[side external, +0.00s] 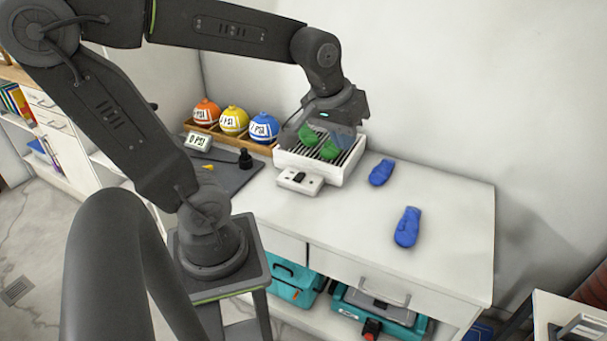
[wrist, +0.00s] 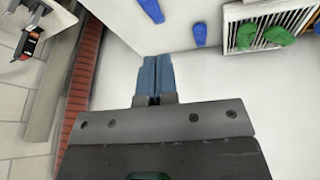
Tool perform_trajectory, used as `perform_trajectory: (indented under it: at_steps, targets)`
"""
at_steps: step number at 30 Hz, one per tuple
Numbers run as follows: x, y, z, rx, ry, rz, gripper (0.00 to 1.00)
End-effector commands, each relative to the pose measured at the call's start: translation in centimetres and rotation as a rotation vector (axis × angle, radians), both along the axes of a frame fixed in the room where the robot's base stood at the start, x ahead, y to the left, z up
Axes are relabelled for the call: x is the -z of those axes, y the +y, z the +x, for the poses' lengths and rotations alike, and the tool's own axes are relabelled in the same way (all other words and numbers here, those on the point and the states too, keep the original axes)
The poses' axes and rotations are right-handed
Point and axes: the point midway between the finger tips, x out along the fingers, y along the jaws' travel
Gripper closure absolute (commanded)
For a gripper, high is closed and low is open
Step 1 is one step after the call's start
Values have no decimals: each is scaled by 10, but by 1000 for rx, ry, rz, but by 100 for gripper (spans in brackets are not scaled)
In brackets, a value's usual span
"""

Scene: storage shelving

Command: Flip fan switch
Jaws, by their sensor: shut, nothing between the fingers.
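The fan is a white box with a dark slatted top (side external: 347,166) on the white counter, and it also shows at the upper right of the wrist view (wrist: 233,15). Green mittens (side external: 330,149) lie on its slats. The fan switch (side external: 299,178) is a small dark rocker on a white box in front of the fan; I cannot tell which way it is tipped. It does not show in the wrist view. My gripper (side external: 343,140) is above the fan's back right part, apart from the switch. Its blue-grey fingers (wrist: 155,65) are shut together and empty.
Two blue mittens (side external: 407,227) lie on the counter right of the fan. Orange, yellow and blue balls (side external: 234,120) marked PSI sit in a wooden tray at the back left. A dark plate with a black knob (side external: 245,158) is left of the switch.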

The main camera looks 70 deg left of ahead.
Motion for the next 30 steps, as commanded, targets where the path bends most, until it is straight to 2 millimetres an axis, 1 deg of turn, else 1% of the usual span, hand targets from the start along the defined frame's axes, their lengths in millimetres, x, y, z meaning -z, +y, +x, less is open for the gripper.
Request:
perform_trajectory:
  at_steps: [1, 3, 5, 7, 10, 14, 15, 17, 18, 21, 25, 27, 30]
  targets:
    - [5, 18, 11, -110, 24, -28, 100]
    - [12, 41, 24, -259, 46, -66, 100]
    - [20, 63, 34, -386, 64, -98, 100]
    - [30, 89, 43, -539, 83, -134, 100]
    - [47, 129, 51, -755, 106, -184, 100]
    - [75, 183, 54, -1039, 134, -246, 100]
    - [85, 200, 53, -1125, 143, -264, 100]
    - [100, 223, 49, -1251, 154, -290, 100]
    - [109, 238, 45, -1332, 159, -307, 100]
    - [132, 270, 35, -1507, 173, -341, 100]
    - [155, 298, 22, -1673, 182, -370, 100]
    - [163, 307, 17, -1729, 185, -381, 100]
    - [169, 314, 13, -1773, 186, -388, 100]
